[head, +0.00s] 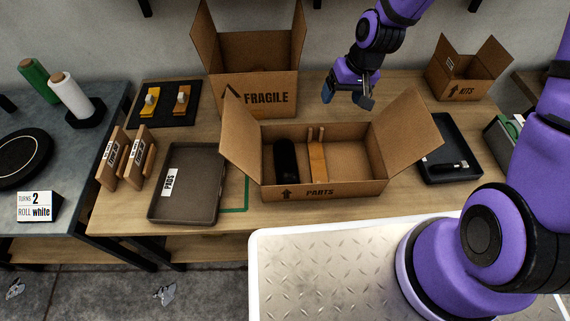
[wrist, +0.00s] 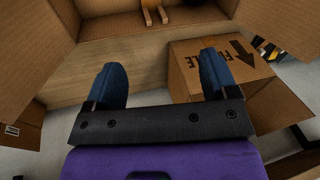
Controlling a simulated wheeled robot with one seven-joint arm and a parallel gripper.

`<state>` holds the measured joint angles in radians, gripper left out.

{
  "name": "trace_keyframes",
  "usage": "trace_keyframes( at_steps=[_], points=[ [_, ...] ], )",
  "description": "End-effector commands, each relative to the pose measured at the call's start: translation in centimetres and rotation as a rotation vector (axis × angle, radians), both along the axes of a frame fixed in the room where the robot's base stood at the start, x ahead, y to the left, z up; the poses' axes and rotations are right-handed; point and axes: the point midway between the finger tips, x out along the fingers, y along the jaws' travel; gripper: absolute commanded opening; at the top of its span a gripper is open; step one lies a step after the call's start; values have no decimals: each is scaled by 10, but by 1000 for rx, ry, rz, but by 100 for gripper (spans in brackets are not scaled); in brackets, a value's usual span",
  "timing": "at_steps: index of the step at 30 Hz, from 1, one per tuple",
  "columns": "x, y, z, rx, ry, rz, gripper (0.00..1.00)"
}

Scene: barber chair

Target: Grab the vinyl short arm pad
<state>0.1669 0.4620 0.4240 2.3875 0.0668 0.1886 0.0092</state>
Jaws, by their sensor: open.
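The parts box (head: 335,190), an open cardboard box, stands mid-table. Inside it a dark, rounded, long pad (head: 286,160) lies at the left, and it looks like a vinyl arm pad. Beside it is a tan wooden piece (head: 318,162) with two prongs; its prongs also show at the top of the wrist view (wrist: 153,14). My gripper (head: 347,98) is open and empty, above the table behind the parts box and right of the fragile box. In the wrist view, its two blue fingers (wrist: 162,65) are wide apart with nothing between them.
The fragile box (head: 265,97) stands open behind left, the kits box (head: 466,83) at back right. A grey pads tray (head: 188,205) lies left, a dark tray (head: 440,135) with a small tool right. Wooden holders (head: 125,160) and a black mat (head: 165,118) are further left.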

Motion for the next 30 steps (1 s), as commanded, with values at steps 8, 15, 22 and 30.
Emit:
trace_keyframes(
  at_steps=[8, 15, 22, 30],
  points=[
    [-7, 37, -77, 117, 76, -22, 80],
    [-19, 66, -124, 209, 124, -57, 80],
    [-24, 79, -142, 246, 139, -76, 80],
    [-25, 94, -172, 246, 143, -77, 80]
  ],
)
